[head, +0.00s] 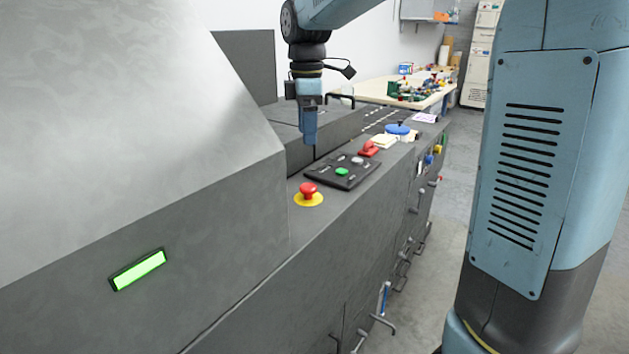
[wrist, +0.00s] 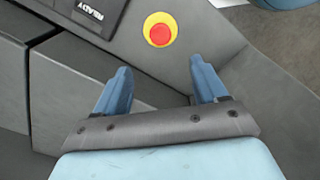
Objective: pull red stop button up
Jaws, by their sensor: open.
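The red stop button (head: 308,190) sits on a yellow round base (head: 309,200) on the grey machine's top ledge in the head view. In the wrist view the red stop button (wrist: 160,34) shows from above, near the top of the picture, with the yellow ring around it. My gripper (head: 309,142) points down above the ledge, higher than the button and apart from it. In the wrist view my gripper (wrist: 158,72) is open and empty, and the button lies beyond its fingertips, between their lines.
A black panel (head: 342,171) with a green button lies behind the stop button, with a red item (head: 369,149) beyond. The machine's sloped housing (head: 130,110) rises at left. A cluttered table (head: 385,89) stands at the back. Floor (head: 455,215) shows at right.

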